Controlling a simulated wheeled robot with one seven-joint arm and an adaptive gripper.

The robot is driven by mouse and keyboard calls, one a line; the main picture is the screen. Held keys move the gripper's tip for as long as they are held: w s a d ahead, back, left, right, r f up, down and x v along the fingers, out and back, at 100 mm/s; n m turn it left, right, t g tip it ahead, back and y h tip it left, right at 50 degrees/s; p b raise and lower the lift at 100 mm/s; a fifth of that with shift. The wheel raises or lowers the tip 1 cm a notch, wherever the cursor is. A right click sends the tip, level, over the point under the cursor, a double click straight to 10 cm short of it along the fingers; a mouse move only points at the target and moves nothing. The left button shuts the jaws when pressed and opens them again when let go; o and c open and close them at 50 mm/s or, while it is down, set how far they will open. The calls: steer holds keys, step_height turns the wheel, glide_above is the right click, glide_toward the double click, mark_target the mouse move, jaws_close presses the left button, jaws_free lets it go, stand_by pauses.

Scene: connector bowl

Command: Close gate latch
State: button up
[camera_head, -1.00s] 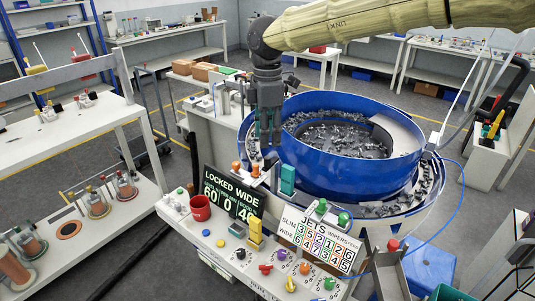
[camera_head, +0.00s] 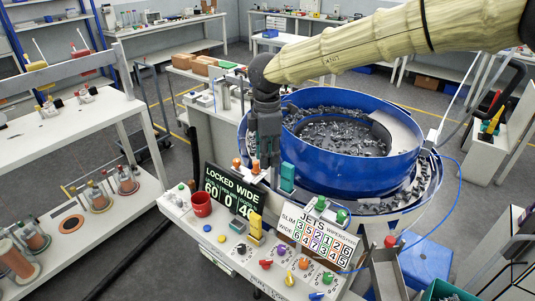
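My gripper (camera_head: 269,163) hangs down at the left rim of the blue bowl (camera_head: 345,172), above the front edge of the machine. Its dark fingers are small, and their opening cannot be made out. Two orange-topped posts (camera_head: 255,166) stand just left of the fingertips. A teal upright block (camera_head: 287,177) stands just right of them. No part here can be told for certain as the gate latch; the fingers hide some of the spot between the posts and the block. Whether the fingers touch anything cannot be told.
A dark "LOCKED WIDE" display (camera_head: 231,194) and a white "JETS" board (camera_head: 315,236) stand in front of the bowl. A metal chute (camera_head: 388,272) is at lower right.

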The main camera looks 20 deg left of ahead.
jaws_close()
steer(key=shift+d+r+n, duration=0.1)
steer(key=shift+n, duration=0.2)
steer(key=shift+w+d+n+p, duration=0.4)
steer(key=shift+d+n+p, duration=0.35)
steer(key=shift+n+p, duration=1.55)
steer(key=shift+w+d+n+p, duration=0.55)
steer(key=shift+n+p, duration=0.8)
steer(key=shift+n, duration=1.8)
steer(key=shift+w+d+n+p, duration=0.25)
steer(key=shift+d+n+p, duration=0.65)
steer(key=shift+n+p, duration=1.4)
steer(key=shift+n+b, duration=0.5)
steer(key=shift+n, duration=0.05)
steer(key=shift+o, duration=2.3)
jaws_free()
